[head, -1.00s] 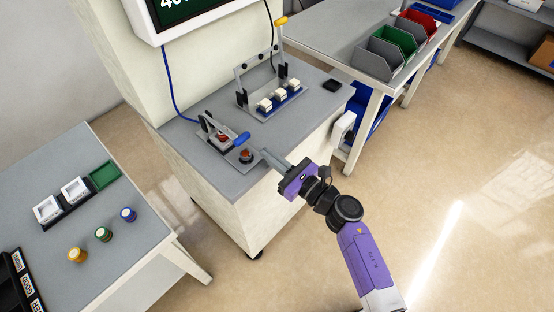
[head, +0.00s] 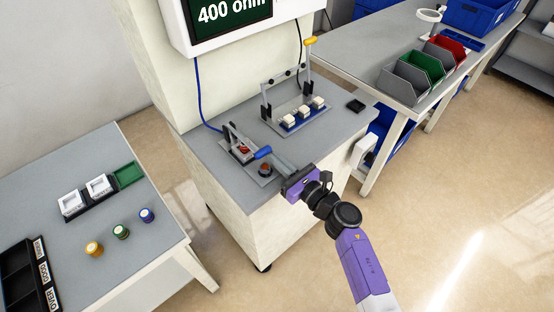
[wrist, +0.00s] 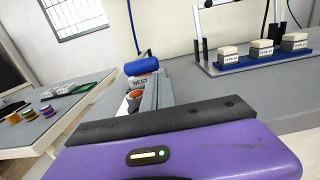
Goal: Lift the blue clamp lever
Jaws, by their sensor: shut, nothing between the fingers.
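The blue clamp lever (head: 263,152) is on a small clamp fixture (head: 228,146) on the grey top of the test cabinet. Its blue grip sticks out towards my gripper, low over the bench. In the wrist view the blue grip (wrist: 141,66) is just beyond my fingertips, above a part labelled NEST (wrist: 140,82). My gripper (head: 278,157) is shut and empty, its fingers reaching in from the right beside the grip's end. I cannot tell whether they touch it.
A red button (head: 265,169) sits in front of the clamp. A screen (head: 232,15) reads 400 ohm. A side table (head: 165,232) with coloured discs stands left.

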